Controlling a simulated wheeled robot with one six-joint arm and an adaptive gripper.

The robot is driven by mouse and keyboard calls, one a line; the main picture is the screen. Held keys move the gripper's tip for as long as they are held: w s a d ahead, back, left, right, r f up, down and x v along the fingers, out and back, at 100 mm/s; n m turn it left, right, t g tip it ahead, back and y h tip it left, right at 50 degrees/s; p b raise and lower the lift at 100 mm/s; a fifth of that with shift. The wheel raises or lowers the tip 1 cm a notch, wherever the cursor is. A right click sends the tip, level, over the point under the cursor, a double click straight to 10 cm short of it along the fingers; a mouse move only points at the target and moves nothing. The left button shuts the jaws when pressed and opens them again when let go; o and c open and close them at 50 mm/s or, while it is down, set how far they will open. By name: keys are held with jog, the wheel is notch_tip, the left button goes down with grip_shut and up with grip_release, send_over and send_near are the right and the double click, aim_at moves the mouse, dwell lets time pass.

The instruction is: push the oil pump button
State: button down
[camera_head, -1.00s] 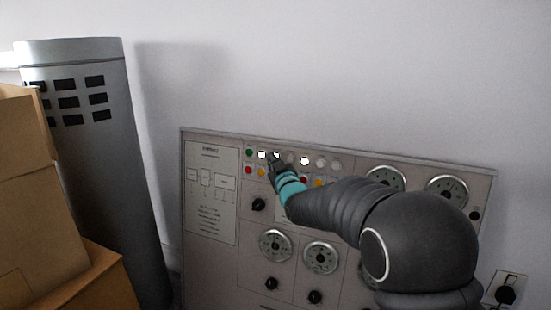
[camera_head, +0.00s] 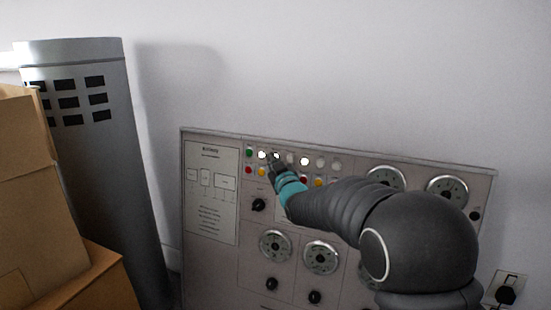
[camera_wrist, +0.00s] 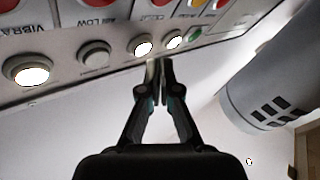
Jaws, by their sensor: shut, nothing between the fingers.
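The control panel (camera_head: 212,225) stands against the wall with rows of small round buttons along its top. I cannot read which one is the oil pump button. The top row has a green button (camera_head: 249,153), then two lit white buttons (camera_head: 262,155), then others. In the wrist view, seen upside down, there are the green button (camera_wrist: 195,33), two lit buttons (camera_wrist: 141,45), a dull grey button (camera_wrist: 95,53) and another lit one (camera_wrist: 28,70). My gripper (camera_wrist: 158,73) is shut and empty, its tips close to the two adjacent lit buttons. Contact cannot be told.
Red and yellow buttons, gauges (camera_head: 321,257) and black knobs (camera_head: 259,205) lie lower on the panel. A grey cylinder (camera_head: 95,150) and cardboard boxes (camera_head: 35,200) stand at the left. A plug and socket (camera_head: 507,290) are at the lower right. The wall above is bare.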

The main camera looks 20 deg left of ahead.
jog(key=shift+w+f, duration=0.1)
jog(key=shift+w, duration=0.05)
jog(key=shift+w+b, duration=0.3)
jog(key=shift+b, duration=0.15)
jog(key=shift+w+d, duration=0.1)
jog(key=shift+w, duration=0.3)
dwell(0.8)
jog(key=shift+s+f+b, duration=0.1)
jog(key=shift+s+b, duration=0.1)
jog(key=shift+b, duration=0.25)
jog(key=shift+s+b, duration=0.55)
jog(key=shift+s, duration=0.05)
jog(key=shift+r, duration=0.2)
